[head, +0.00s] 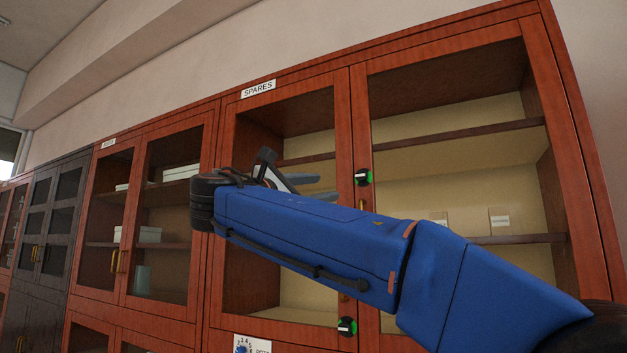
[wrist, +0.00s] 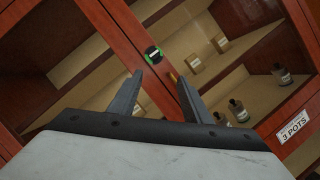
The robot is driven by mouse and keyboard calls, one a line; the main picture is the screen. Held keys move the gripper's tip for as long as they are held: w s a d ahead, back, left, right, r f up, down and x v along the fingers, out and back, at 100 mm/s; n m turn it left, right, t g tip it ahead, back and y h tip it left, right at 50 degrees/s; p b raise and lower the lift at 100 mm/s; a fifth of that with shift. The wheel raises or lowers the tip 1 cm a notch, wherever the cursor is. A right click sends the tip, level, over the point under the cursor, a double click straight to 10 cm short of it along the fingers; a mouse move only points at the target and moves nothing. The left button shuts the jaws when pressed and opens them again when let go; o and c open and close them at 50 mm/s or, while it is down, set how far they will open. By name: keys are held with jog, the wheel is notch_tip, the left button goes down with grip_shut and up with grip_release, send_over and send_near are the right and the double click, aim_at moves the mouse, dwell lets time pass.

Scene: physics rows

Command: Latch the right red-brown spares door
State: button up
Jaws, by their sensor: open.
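The red-brown spares cabinet has a "SPARES" label (head: 258,88) and two glass doors. The right door (head: 540,85) looks closed against the frame, though a small gap would be hard to see. A round black-and-green latch knob (head: 363,177) with a white bar sits near the upper meeting edge of the doors. In the wrist view a knob (wrist: 153,55) shows just beyond the fingertips, with a brass handle (wrist: 172,77) beside it. My gripper (head: 322,188) is open and empty, left of the upper knob and apart from it; its fingers show in the wrist view (wrist: 160,80).
A second black-and-green knob (head: 347,326) sits lower, partly below my blue arm, which hides the middle of the doors. Another red-brown cabinet (head: 128,220) stands left.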

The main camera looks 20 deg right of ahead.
aim_at(360, 176)
jog(key=x, duration=0.5)
jog(key=r+x, duration=0.1)
jog(key=x, duration=1)
jog(key=shift+w+a+r, duration=0.15)
jog(key=shift+w+r, duration=0.05)
jog(key=shift+r, duration=0.15)
jog(key=c, duration=1)
